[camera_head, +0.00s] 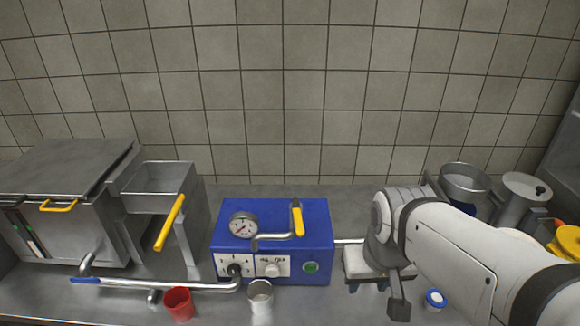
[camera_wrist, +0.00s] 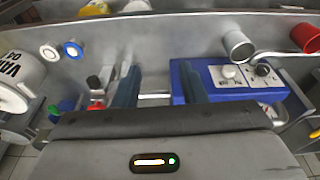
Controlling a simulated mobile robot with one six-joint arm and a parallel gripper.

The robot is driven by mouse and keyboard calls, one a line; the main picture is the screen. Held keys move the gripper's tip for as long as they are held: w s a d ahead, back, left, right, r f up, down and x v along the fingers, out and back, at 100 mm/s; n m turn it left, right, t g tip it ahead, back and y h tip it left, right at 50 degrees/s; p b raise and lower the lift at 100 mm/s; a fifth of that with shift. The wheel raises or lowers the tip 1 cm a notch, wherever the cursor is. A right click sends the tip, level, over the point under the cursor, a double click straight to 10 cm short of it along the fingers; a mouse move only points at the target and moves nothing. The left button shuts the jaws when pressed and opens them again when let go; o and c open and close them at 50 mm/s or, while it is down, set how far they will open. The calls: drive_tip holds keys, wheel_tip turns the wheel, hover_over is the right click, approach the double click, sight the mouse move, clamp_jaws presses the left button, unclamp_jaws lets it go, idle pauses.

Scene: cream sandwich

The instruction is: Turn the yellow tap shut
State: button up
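A tap with a yellow handle (camera_head: 298,220) stands on top of the blue box (camera_head: 322,240), beside the round gauge (camera_head: 243,224). The handle points toward the front of the box. My gripper (camera_head: 376,287) is to the right of the blue box, apart from the tap. In the wrist view my gripper (camera_wrist: 160,88) has its two dark fingers spread with a gap between them and nothing held. The blue box (camera_wrist: 225,82) shows there behind and beside one finger. The yellow handle is not clearly visible in the wrist view.
A second yellow lever (camera_head: 169,223) is on the steel basin at left. A red cup (camera_head: 179,303) and a metal cup (camera_head: 260,297) stand in front of the blue box. Steel pots (camera_head: 464,183) stand at right. A blue-and-white lidded jar (camera_head: 435,299) is near my arm.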

wheel_tip(320, 180, up, 12)
drive_tip(key=g+p, duration=0.3)
drive_tip(key=p, duration=0.9)
hover_over(299, 226)
drive_tip(key=shift+n, duration=0.4)
wheel_tip(299, 226, down, 7)
drive_tip(key=shift+f+p, duration=0.2)
drive_tip(key=shift+p, duration=0.25)
